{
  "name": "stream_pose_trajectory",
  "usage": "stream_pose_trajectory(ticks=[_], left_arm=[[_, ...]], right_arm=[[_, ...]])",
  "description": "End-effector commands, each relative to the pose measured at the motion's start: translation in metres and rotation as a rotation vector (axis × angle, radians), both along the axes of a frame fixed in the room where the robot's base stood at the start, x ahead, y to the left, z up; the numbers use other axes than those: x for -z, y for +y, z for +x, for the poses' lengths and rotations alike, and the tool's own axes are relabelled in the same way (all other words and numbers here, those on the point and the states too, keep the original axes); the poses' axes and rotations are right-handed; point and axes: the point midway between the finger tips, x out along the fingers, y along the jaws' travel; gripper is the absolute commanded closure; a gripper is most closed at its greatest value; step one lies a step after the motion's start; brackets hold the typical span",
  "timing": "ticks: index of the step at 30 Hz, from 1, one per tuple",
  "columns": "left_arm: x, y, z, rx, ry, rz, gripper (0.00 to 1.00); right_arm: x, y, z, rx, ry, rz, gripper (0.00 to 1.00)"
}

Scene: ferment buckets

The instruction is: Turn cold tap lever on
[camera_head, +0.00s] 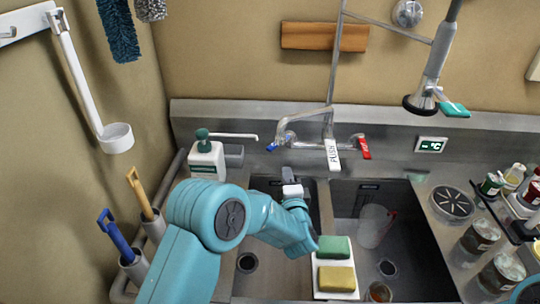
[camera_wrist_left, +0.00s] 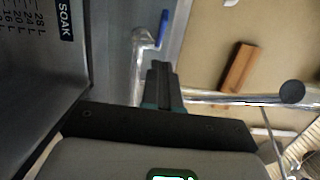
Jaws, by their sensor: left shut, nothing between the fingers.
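The cold tap lever (camera_head: 272,147) has a blue tip and sits at the left end of the chrome mixer tap (camera_head: 300,117) on the back wall of the sink. Its blue tip also shows near the top of the left wrist view (camera_wrist_left: 162,28). My left gripper (camera_head: 288,173) is shut and empty, in front of and below the lever, over the left basin. In the left wrist view its closed dark fingers (camera_wrist_left: 160,72) point toward the lever, apart from it in the picture. The red-tipped lever (camera_head: 364,148) is at the tap's right end. My right gripper is not in view.
A soap bottle (camera_head: 207,160) stands left of the tap. A white PUSH handle (camera_head: 332,154) hangs at the tap's middle. Green (camera_head: 334,247) and yellow (camera_head: 336,278) sponges lie on the white divider tray. A spray head (camera_head: 425,98) hangs at upper right.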

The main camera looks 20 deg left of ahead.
Motion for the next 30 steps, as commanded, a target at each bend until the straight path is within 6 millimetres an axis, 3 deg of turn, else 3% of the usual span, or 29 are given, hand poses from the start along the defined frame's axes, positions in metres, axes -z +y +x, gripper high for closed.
stream_pose_trajectory(ticks=[7, 15, 27, 30], left_arm=[[-0.002, 0.025, 0.049, -0.004, -0.001, 0.000, 1.00], [-0.001, 0.060, 0.059, -0.004, 0.000, 0.000, 1.00], [0.000, 0.065, 0.060, -0.004, -0.001, -0.001, 1.00], [0.004, 0.071, 0.061, -0.005, -0.002, 0.000, 1.00]], right_arm=[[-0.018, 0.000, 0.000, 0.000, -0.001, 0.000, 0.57], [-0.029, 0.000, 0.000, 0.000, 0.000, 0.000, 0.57], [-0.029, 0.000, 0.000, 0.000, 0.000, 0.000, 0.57], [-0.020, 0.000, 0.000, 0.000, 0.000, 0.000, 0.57]])
